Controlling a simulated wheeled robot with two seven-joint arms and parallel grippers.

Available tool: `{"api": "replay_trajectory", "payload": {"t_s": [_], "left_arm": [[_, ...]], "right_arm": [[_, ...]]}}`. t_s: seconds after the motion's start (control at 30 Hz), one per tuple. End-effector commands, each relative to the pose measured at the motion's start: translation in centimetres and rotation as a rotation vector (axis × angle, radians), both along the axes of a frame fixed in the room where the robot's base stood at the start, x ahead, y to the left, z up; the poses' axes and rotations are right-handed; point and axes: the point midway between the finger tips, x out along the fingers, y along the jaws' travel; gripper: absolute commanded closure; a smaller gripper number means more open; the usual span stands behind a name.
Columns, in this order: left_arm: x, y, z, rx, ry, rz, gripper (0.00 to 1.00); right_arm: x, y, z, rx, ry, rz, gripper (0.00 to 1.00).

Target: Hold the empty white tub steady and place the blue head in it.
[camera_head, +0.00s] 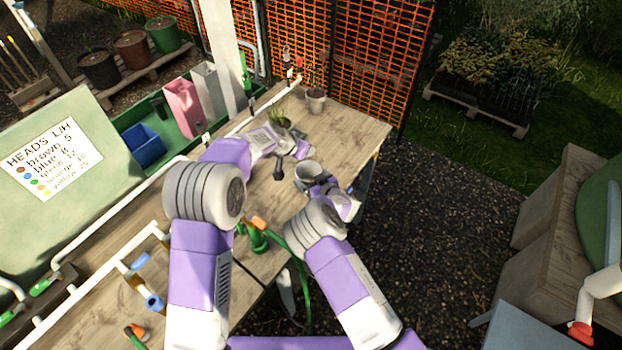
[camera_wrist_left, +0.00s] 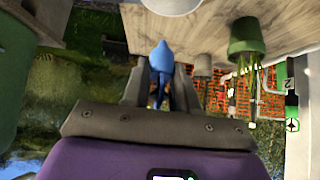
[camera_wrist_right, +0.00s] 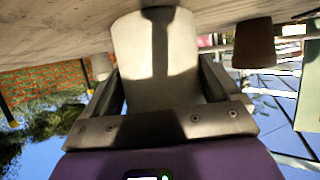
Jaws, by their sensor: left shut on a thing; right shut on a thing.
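The white tub (camera_head: 307,172) stands on the wooden bench near its right edge. My right gripper (camera_head: 322,184) is shut on its side; the tub fills the middle of the right wrist view (camera_wrist_right: 155,60). My left gripper (camera_head: 301,150) is at the tub's far side, partly hidden by its own wrist in the head view. In the left wrist view it is shut on the blue head (camera_wrist_left: 160,57), which sits between the fingers. The tub's rounded white edge (camera_wrist_left: 172,5) shows beyond the head. The blue head cannot be made out in the head view. The inside of the tub is only partly visible.
A potted plant (camera_head: 280,122) stands close behind my left gripper, and a grey pot (camera_head: 315,101) stands farther back. A sign board (camera_head: 50,165) leans at the left.

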Motion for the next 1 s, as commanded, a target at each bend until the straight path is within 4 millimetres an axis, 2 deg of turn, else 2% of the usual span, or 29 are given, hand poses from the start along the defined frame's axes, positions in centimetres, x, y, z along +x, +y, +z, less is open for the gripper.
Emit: {"api": "replay_trajectory", "payload": {"t_s": [1.0], "left_arm": [[0.0, 0.1, -7.3, 0.001, 0.002, 0.001, 1.00]], "right_arm": [[0.0, 0.0, 0.0, 0.001, -0.001, 0.000, 0.40]]}}
